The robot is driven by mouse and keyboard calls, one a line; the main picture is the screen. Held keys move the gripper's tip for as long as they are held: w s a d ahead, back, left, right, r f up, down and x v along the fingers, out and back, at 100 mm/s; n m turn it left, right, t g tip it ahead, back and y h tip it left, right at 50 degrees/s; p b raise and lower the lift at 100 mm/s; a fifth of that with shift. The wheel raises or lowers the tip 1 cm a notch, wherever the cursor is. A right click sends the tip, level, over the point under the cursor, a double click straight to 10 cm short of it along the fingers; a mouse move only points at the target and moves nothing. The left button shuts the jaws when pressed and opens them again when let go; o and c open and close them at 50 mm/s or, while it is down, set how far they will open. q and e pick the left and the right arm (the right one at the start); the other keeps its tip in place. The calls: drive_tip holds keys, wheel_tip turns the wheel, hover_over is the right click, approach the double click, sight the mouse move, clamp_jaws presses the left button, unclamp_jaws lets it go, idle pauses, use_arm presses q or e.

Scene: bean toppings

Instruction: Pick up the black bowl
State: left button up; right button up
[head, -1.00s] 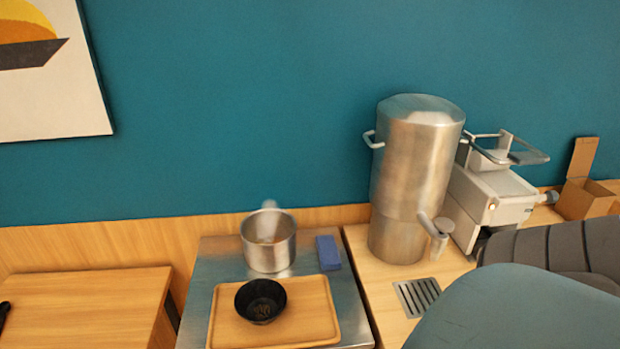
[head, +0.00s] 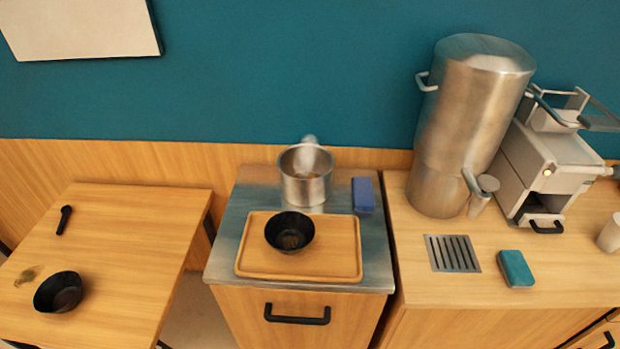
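A black bowl (head: 290,232) with something dark in its bottom sits upright on a wooden tray (head: 340,262) on the metal-topped cabinet in the middle. A second black bowl (head: 58,292) stands on the wooden table at the lower left. I cannot tell which of the two bowls the task means. Neither of my grippers shows in the head view.
A metal pot (head: 305,182) and a blue block (head: 363,194) stand behind the tray. A tall steel urn (head: 465,125), a grey machine (head: 550,165), a drain grate (head: 452,254) and a teal sponge (head: 516,269) are on the right counter.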

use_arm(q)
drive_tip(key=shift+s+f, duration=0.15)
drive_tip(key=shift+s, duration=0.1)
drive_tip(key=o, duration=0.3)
